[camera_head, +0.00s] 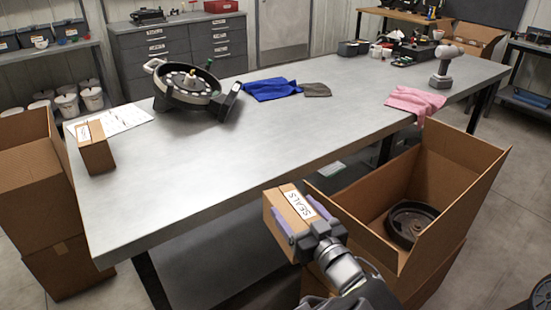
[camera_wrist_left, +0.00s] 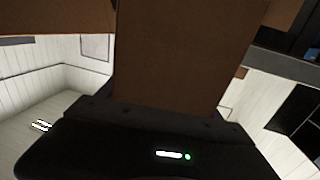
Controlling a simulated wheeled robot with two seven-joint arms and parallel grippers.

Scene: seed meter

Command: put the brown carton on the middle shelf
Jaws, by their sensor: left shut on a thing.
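A small brown carton (camera_head: 289,209) with a white "SEALS" label is held in my left gripper (camera_head: 301,217). The gripper's purple fingers are shut on the carton's two sides, in the air just off the workbench's front edge. In the left wrist view, the carton (camera_wrist_left: 175,55) fills the middle as a brown face close to the camera. A second small brown carton (camera_head: 96,148) stands on the bench's left end. At the back left is a shelf unit (camera_head: 55,48) with bins above and white tubs below. I cannot tell which shelf is the middle one. My right gripper is out of view.
The grey workbench (camera_head: 250,130) carries a round seed meter (camera_head: 190,85), blue cloth (camera_head: 270,89), pink cloth (camera_head: 415,101) and a drill (camera_head: 443,68). A large open box (camera_head: 460,170) with a black ring inside stands close to the right of the held carton. More large boxes (camera_head: 30,180) stand left.

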